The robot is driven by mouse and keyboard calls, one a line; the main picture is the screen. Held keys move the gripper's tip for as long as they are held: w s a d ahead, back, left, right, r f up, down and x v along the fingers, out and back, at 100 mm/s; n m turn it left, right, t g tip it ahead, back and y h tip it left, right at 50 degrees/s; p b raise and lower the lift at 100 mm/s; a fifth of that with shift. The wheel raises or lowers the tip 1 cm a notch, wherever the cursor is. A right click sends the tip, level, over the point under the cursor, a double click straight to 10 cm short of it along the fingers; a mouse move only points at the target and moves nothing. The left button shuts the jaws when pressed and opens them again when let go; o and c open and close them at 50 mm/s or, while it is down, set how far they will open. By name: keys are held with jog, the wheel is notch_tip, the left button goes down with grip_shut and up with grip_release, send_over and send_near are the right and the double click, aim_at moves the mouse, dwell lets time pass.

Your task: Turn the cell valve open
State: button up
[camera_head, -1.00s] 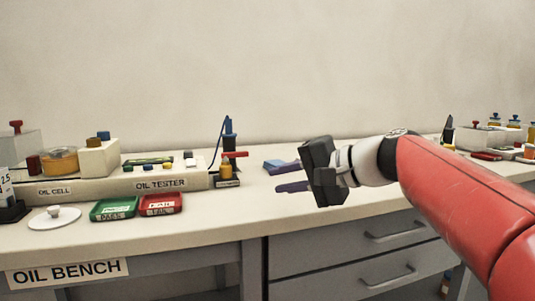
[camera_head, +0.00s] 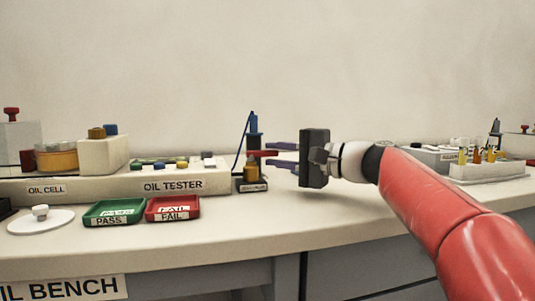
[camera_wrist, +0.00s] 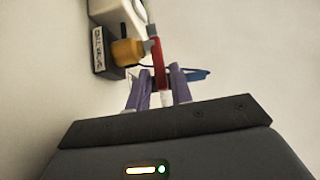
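The cell valve (camera_head: 250,173) stands at the right end of the oil tester, with a yellow-brass body on a dark labelled base. Its red lever (camera_head: 262,153) points right, toward my gripper (camera_head: 271,154). My gripper is open, with its two purple fingers apart and pointing left at the valve. In the wrist view the brass body (camera_wrist: 127,52) is beyond the fingertips. The red lever (camera_wrist: 158,62) reaches into the gap between the fingers (camera_wrist: 158,78), with space visible on its sides. I cannot tell whether either finger touches it.
A blue-topped dark post (camera_head: 253,132) with a cable stands just behind the valve. The oil tester (camera_head: 120,187) is at left, with the green PASS tray (camera_head: 113,219) and red FAIL tray (camera_head: 172,215) in front. A vial rack (camera_head: 488,172) is at right.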

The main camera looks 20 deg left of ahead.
jog(key=shift+x, duration=1.35)
grip_shut()
